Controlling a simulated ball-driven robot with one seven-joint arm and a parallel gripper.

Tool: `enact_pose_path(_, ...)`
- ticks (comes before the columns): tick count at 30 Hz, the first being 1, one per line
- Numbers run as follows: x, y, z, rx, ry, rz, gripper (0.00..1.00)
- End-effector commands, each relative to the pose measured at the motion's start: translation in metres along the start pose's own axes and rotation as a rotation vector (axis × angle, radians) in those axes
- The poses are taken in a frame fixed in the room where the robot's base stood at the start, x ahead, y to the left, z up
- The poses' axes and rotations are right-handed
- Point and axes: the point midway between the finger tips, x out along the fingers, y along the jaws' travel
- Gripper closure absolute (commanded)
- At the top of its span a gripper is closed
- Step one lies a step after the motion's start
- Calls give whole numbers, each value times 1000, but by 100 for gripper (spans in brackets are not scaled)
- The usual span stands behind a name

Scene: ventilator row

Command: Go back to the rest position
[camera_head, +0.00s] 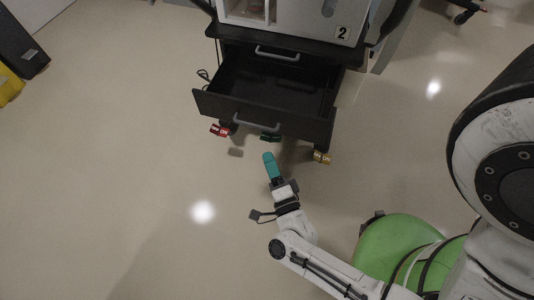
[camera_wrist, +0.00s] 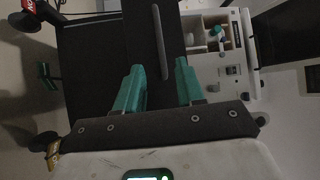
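My gripper (camera_head: 269,163) has teal fingers and is held out in front of the cart's open drawer (camera_head: 230,105), a little short of its front in the head view. In the wrist view my gripper (camera_wrist: 158,82) has its two fingers apart with nothing between them, so it is open and empty. The drawer's grey handle (camera_wrist: 160,42) lies beyond the fingertips, apart from them. The drawer is black, pulled out, and its inside looks empty.
The cart carries a white unit marked 2 (camera_head: 342,33). Its wheels have red (camera_head: 220,130), green and yellow (camera_head: 322,158) tags. A black object (camera_head: 22,45) and a yellow one stand at the far left. The floor at left is clear.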

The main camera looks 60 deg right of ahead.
Motion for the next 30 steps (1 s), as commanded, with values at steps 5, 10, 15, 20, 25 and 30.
enact_pose_path(5,-1,0,0,0,0,0,62)
enact_pose_path(10,-1,0,0,0,0,0,62)
enact_pose_path(15,-1,0,0,0,0,0,62)
enact_pose_path(20,1,0,3,-6,-16,3,62)
enact_pose_path(25,16,-6,36,-90,-203,32,62)
enact_pose_path(30,24,-10,85,-272,-508,79,62)
